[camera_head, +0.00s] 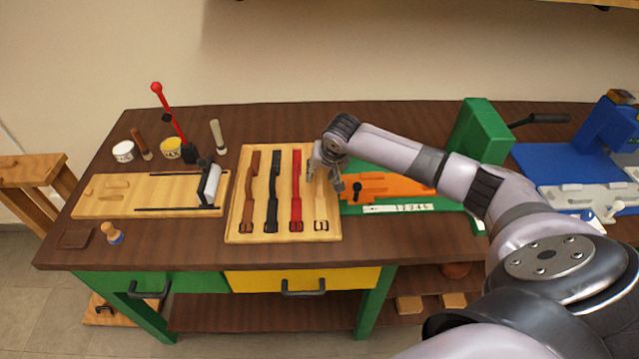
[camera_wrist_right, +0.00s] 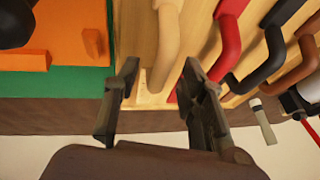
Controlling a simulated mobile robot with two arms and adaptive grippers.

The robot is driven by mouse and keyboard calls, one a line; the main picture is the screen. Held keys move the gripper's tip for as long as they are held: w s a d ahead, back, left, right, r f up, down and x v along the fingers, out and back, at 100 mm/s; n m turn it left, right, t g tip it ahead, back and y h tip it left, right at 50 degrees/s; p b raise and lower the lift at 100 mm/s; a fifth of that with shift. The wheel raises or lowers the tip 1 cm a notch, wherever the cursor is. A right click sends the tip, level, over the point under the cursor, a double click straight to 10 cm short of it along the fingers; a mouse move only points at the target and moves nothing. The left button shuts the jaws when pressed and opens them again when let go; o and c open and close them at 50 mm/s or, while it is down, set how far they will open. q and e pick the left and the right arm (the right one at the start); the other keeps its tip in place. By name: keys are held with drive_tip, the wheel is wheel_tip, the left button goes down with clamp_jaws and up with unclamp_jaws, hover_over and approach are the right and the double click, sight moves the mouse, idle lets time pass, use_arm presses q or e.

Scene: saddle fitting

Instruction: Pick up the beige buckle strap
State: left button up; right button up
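The beige buckle strap (camera_head: 321,211) lies at the right end of a light wooden board (camera_head: 260,233), buckle toward the front edge. Its upper end is hidden under my right gripper (camera_head: 331,183). In the right wrist view the beige strap (camera_wrist_right: 167,40) runs toward the gap between the two dark fingers of my right gripper (camera_wrist_right: 160,72). The fingers are apart, with no strap clamped between them. I cannot tell how high they are above the strap. My left gripper is not in view.
Red (camera_head: 296,195), black (camera_head: 273,195) and brown (camera_head: 250,195) straps lie left of the beige one. Close on the right is an orange piece on a green base (camera_head: 375,207). A roller board (camera_head: 130,208) stands at the left.

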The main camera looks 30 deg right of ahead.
drive_tip(key=shift+x, duration=1.1)
drive_tip(key=shift+c, duration=0.4)
clamp_jaws()
